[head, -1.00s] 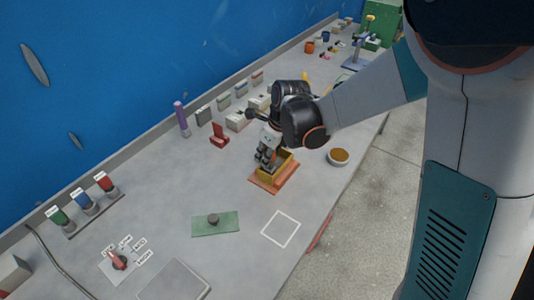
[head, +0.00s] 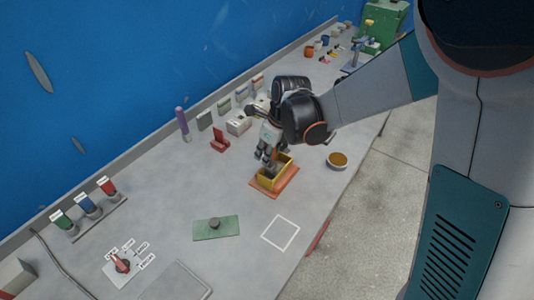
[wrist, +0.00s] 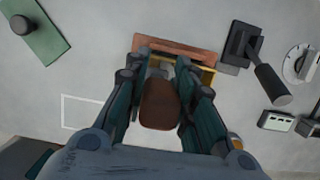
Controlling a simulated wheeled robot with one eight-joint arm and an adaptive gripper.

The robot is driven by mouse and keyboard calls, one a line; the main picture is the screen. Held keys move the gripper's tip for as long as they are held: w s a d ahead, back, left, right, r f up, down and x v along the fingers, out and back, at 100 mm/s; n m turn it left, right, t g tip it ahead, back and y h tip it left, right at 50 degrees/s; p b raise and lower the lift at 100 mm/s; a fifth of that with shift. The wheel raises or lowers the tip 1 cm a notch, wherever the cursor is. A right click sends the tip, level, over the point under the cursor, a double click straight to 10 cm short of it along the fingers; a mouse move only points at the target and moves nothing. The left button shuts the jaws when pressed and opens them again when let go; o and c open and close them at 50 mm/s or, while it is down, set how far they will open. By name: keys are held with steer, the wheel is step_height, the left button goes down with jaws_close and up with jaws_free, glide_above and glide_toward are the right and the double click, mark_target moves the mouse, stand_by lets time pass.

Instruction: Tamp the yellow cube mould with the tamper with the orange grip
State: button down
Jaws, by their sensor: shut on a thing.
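The yellow cube mould (head: 284,177) stands on an orange-brown base plate (head: 262,186) near the middle of the bench. It also shows in part in the wrist view (wrist: 207,76), mostly hidden behind my fingers. My gripper (head: 268,151) is just above the mould, pointing down. In the wrist view my gripper (wrist: 160,90) is shut on the tamper, whose orange-brown grip (wrist: 159,104) sits between the fingers. The tamper's lower end is at the mould's opening in the head view; whether it touches the fill inside I cannot tell.
A bowl of brown material (head: 337,160) stands right of the mould. A red stand (head: 220,140) and a purple cylinder (head: 182,122) are behind left. A green plate with a knob (head: 216,227) and a white outlined square (head: 281,232) lie in front. Bench around the square is free.

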steer(key=shift+f, duration=0.15)
steer(key=shift+f+b, duration=1.55)
steer(key=shift+f, duration=0.1)
steer(key=shift+r, duration=0.1)
steer(key=shift+r+p, duration=1.2)
steer(key=shift+r, duration=0.55)
steer(key=shift+f, duration=0.15)
steer(key=shift+f+b, duration=1.5)
steer(key=shift+f, duration=0.2)
